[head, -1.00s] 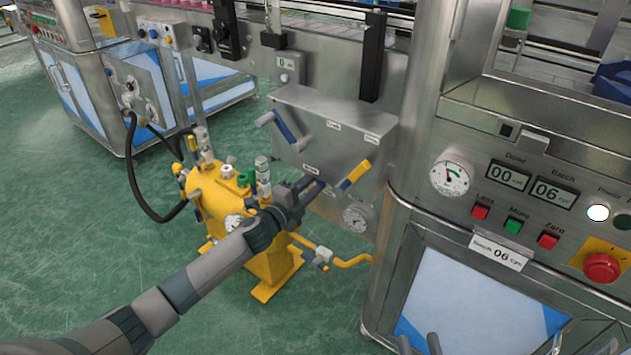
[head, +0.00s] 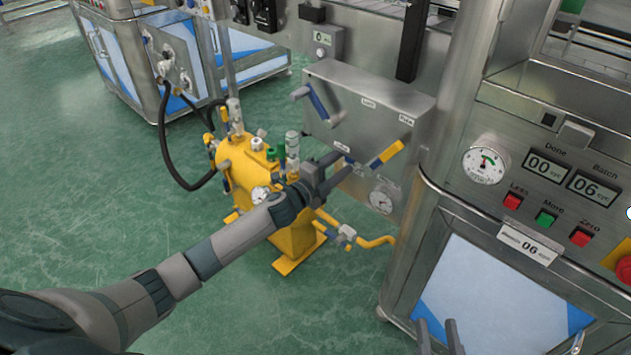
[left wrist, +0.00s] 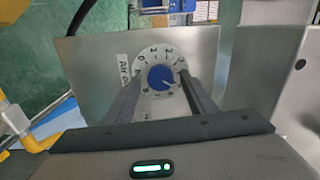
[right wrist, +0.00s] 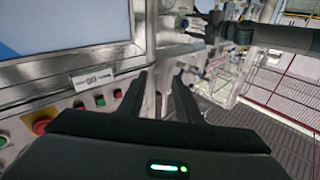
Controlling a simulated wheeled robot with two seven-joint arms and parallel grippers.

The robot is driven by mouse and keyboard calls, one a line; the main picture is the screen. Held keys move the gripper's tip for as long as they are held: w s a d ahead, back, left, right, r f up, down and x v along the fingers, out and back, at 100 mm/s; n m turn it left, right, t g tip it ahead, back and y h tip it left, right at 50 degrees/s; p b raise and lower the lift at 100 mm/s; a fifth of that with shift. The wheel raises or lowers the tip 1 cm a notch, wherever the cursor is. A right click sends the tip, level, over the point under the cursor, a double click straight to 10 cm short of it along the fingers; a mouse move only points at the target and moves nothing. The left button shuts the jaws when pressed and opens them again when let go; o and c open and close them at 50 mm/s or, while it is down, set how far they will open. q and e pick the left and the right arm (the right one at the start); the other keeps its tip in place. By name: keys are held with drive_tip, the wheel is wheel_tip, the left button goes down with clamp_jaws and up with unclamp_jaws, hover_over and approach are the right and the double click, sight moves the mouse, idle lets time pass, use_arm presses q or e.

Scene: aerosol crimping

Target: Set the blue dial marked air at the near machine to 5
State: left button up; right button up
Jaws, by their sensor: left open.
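The blue dial (left wrist: 162,77) sits on a round white numbered plate on a steel panel in the left wrist view. Its white pointer mark slants toward the lower right of that picture; the number it meets is too small to tell. A label starting "Air" (left wrist: 123,70) is left of it. My left gripper (left wrist: 165,88) is open, one finger on each side of the dial; contact cannot be told. In the head view my left gripper (head: 335,168) is at the grey box's lower edge and hides the dial. My right gripper (head: 437,330) is open and empty, low in front of the near cabinet.
The grey box (head: 365,110) carries a blue-handled lever (head: 318,102) and a yellow-handled lever (head: 386,154) close to my left gripper. A gauge (head: 383,200) sits below. A yellow tank (head: 240,165) stands beside my left arm. The control cabinet (head: 480,270) is at right.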

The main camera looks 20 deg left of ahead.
use_arm(q)
drive_tip(key=p+v, duration=0.1)
drive_tip(key=v, duration=1.5)
drive_tip(key=shift+s, duration=0.4)
use_arm(e)
drive_tip(key=shift+w+d+f+g+h, duration=0.1)
drive_tip(key=shift+d+f+g+h, duration=0.1)
drive_tip(key=shift+f+g, duration=0.55)
drive_tip(key=shift+s+d+f+g+h, duration=0.1)
drive_tip(key=shift+d+f+g+h, duration=0.15)
drive_tip(key=shift+f, duration=0.85)
drive_tip(key=shift+w+d+f+g+h, duration=0.1)
drive_tip(key=shift+d+f+g+h, duration=0.1)
drive_tip(key=shift+f+g, duration=0.55)
drive_tip(key=shift+f, duration=0.15)
